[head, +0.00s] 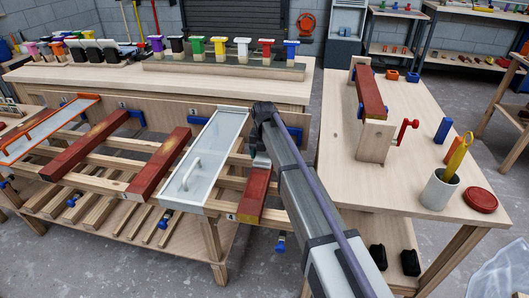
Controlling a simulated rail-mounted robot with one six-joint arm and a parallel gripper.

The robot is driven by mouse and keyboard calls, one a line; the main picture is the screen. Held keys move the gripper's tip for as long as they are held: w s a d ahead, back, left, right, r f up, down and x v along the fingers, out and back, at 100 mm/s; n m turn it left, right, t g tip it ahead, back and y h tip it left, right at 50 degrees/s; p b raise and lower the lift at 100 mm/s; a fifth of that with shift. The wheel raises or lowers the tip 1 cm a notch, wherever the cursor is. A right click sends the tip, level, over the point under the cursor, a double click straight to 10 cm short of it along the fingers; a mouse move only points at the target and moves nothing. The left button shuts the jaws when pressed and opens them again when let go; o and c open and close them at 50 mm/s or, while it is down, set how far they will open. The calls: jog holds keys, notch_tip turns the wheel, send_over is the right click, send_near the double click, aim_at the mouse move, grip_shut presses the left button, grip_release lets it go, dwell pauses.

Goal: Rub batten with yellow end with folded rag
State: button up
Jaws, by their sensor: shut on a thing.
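Red battens lie on the slatted rack: a left one (85,145), a middle one (160,165) and a right one (252,197). My gripper (261,152) is over the far part of the right batten, pointing down. It is shut on a small pale grey piece, which looks like the folded rag (261,161). The rag is at the right batten's top face; contact is hard to tell. My arm covers part of that area.
A white-framed panel with a handle (205,160) lies left of the right batten, and an orange-framed one (40,130) at far left.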

aim_at(262, 159)
jog(key=shift+s+a+f, duration=0.1)
jog(key=shift+s+a, duration=0.1)
jog(key=shift+s, duration=1.55)
jog(key=shift+w+d, duration=0.1)
jog(key=shift+w, duration=1.35)
jog(key=shift+w+d, duration=0.2)
jog(key=shift+w, duration=1.05)
jog(key=shift+w+d, duration=0.2)
jog(key=shift+w, duration=1.1)
jog(key=shift+w+d, duration=0.2)
jog(key=shift+w, duration=1.05)
jog(key=shift+w+d, duration=0.2)
jog(key=shift+w, duration=1.45)
notch_tip(262, 159, up, 6)
jog(key=p, duration=0.5)
jog(key=shift+p, duration=0.4)
